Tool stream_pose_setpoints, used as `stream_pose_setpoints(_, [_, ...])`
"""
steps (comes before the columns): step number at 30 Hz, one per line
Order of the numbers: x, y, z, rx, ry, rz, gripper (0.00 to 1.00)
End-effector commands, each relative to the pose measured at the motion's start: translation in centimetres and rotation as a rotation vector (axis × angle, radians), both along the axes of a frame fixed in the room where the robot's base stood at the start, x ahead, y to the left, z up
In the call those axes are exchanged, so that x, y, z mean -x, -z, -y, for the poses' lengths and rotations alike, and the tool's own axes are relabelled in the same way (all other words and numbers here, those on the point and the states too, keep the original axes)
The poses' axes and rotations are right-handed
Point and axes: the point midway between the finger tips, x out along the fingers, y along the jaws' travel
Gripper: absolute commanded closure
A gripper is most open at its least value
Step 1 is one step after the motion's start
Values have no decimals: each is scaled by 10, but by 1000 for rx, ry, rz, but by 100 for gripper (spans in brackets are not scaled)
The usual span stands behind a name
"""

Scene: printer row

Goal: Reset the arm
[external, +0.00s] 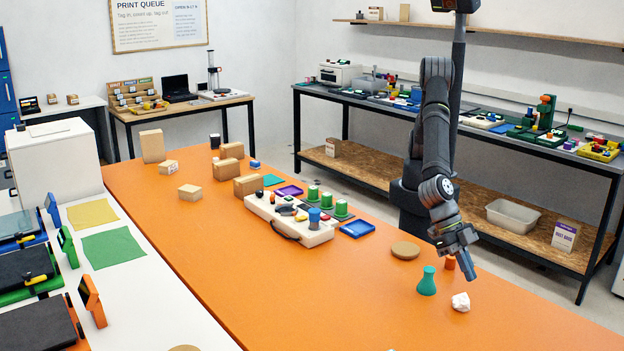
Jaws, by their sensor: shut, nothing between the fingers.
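My arm (436,130) reaches down from its dark base at the right side of the orange table. My gripper (467,265) points down over the table's right part, its fingers together with nothing held. It appears above and beside a small orange-red cylinder (450,262), a teal flask-shaped piece (427,281) and a crumpled white lump (461,302). I cannot tell how high the fingertips are above the table.
A white board (289,219) with coloured pieces stands mid-table, beside a blue tray (357,229). A round tan disc (405,250) lies nearer my gripper. Cardboard boxes (249,185) stand at the far end. The orange table's (300,300) front middle is clear.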

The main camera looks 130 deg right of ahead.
Motion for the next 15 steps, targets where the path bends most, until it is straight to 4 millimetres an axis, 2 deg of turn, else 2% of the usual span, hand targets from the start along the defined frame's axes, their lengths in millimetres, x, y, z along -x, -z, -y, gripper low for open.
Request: stream_pose_setpoints(15, [-3,71,-54,2,-1,-2,100])
